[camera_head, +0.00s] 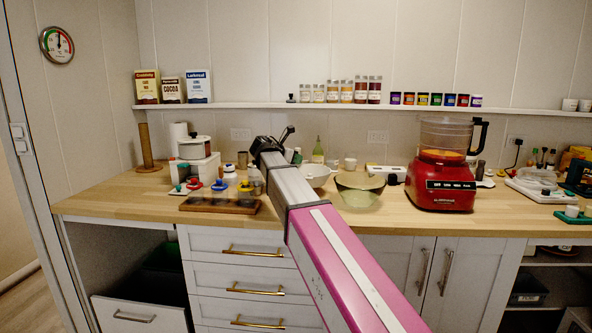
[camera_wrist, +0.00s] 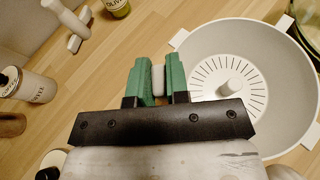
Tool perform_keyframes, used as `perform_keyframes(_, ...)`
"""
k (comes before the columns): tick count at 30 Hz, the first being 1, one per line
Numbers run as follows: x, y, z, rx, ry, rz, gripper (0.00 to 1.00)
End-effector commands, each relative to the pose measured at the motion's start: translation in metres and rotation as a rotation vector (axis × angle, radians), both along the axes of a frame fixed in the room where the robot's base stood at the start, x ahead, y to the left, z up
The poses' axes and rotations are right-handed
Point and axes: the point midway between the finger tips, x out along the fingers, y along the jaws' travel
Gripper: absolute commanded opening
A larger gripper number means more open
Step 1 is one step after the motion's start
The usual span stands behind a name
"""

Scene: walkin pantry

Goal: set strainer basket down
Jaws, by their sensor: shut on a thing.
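The strainer basket (camera_wrist: 262,112) is a round, light grey-white bowl with slots radiating in its floor, a central knob and tabs on its rim. It fills the right of the wrist view. My gripper (camera_wrist: 158,80) has green fingers, shut at the basket's left rim with a pale piece between them. That piece appears to be part of the basket. Wood counter shows beside the basket, but I cannot tell whether it touches the counter. In the head view a white bowl, probably the basket (camera_head: 317,174), shows partly behind my arm; the fingers are hidden there.
A green bowl (camera_head: 360,188) stands right of the basket, with a red food processor (camera_head: 441,168) beyond. A wooden board (camera_head: 216,204) lies to the left. A labelled canister (camera_wrist: 33,86) and an olive bottle (camera_wrist: 118,7) stand nearby.

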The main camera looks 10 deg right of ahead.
Motion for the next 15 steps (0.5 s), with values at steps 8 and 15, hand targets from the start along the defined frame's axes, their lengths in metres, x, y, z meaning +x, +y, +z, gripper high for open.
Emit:
perform_keyframes(8,-0.001,-0.001,-0.029,0.000,0.002,0.000,0.00)
perform_keyframes(15,0.000,0.000,-0.040,0.000,0.000,0.000,0.00)
